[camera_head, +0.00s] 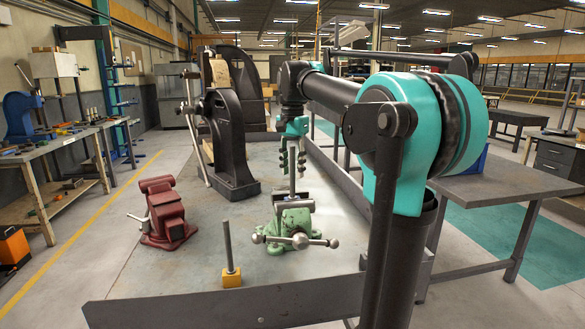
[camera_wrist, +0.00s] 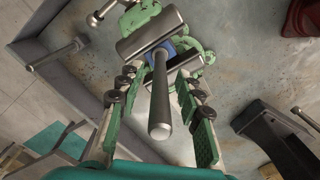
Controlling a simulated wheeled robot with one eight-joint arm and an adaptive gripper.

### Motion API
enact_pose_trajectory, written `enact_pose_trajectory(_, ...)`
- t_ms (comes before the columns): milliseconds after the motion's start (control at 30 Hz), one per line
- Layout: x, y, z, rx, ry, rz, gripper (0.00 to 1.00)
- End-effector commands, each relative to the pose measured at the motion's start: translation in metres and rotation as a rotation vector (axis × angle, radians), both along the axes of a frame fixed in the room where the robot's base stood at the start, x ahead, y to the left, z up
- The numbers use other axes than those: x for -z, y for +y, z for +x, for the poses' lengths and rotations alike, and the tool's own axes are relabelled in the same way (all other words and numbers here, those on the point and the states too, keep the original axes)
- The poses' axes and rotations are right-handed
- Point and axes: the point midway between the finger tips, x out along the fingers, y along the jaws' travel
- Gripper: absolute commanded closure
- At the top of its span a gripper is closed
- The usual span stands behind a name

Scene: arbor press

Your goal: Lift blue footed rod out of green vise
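The green vise (camera_head: 292,222) stands on the workbench, and its jaws also show in the wrist view (camera_wrist: 141,33). The footed rod (camera_head: 292,188) stands upright in it as a grey shaft. In the wrist view the shaft (camera_wrist: 160,95) points toward the camera, and its blue foot (camera_wrist: 153,48) shows between the grey jaws. My gripper (camera_head: 292,170) is above the vise, pointing down. In the wrist view its fingers (camera_wrist: 157,80) are open on either side of the shaft, with a visible gap on both sides.
A red vise (camera_head: 164,212) stands to the left. A rod with a yellow foot (camera_head: 231,275) stands upright in front. A black arbor press (camera_head: 229,145) stands behind left. The bench has raised edges (camera_head: 225,305); bare bench surface lies between these things.

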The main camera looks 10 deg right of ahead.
Motion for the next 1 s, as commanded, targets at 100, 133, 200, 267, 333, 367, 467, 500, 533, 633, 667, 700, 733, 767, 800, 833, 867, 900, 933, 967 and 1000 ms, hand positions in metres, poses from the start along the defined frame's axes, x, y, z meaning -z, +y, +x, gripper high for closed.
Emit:
enact_pose_trajectory(100,-0.0001,0.0000,0.0001,0.000,0.000,0.000,0.82)
enact_pose_trajectory(133,-0.0001,0.0000,0.0001,0.000,0.000,0.000,0.86)
enact_pose_trajectory(200,-0.0001,0.0000,0.0001,0.000,0.000,0.000,0.95)
enact_pose_trajectory(267,-0.0001,0.0000,0.0001,0.000,0.000,0.000,1.00)
enact_pose_trajectory(333,-0.0002,0.0000,0.0001,0.000,0.000,0.000,1.00)
enact_pose_trajectory(367,-0.0002,0.0000,0.0001,0.000,0.000,0.000,1.00)
enact_pose_trajectory(467,-0.0002,0.0000,0.0001,0.000,0.000,0.000,1.00)
enact_pose_trajectory(500,-0.0002,0.0000,0.0001,0.000,0.000,0.000,1.00)
enact_pose_trajectory(533,-0.0002,0.0000,0.0001,0.000,0.000,0.000,1.00)
enact_pose_trajectory(633,-0.0002,0.0000,0.0001,0.000,0.000,0.000,1.00)
enact_pose_trajectory(667,-0.0002,0.0000,0.0001,0.000,0.000,0.000,1.00)
enact_pose_trajectory(700,-0.0003,-0.0001,0.0002,0.000,0.000,0.000,1.00)
enact_pose_trajectory(733,-0.0003,-0.0001,0.0004,0.000,0.000,0.000,1.00)
enact_pose_trajectory(767,-0.0004,0.0000,0.0006,0.000,0.000,0.000,1.00)
enact_pose_trajectory(800,-0.0005,0.0000,0.0008,0.000,0.000,0.000,1.00)
enact_pose_trajectory(833,-0.0006,-0.0001,0.0012,0.000,0.000,0.000,1.00)
enact_pose_trajectory(867,-0.0007,0.0000,0.0016,0.000,0.000,0.000,1.00)
enact_pose_trajectory(900,-0.0009,0.0000,0.0023,0.000,0.000,0.000,1.00)
enact_pose_trajectory(933,-0.0011,0.0000,0.0027,0.000,0.000,0.000,1.00)
enact_pose_trajectory(967,-0.0013,0.0000,0.0033,0.000,0.000,0.000,1.00)
enact_pose_trajectory(1000,-0.0015,0.0000,0.0040,0.000,0.000,0.000,1.00)
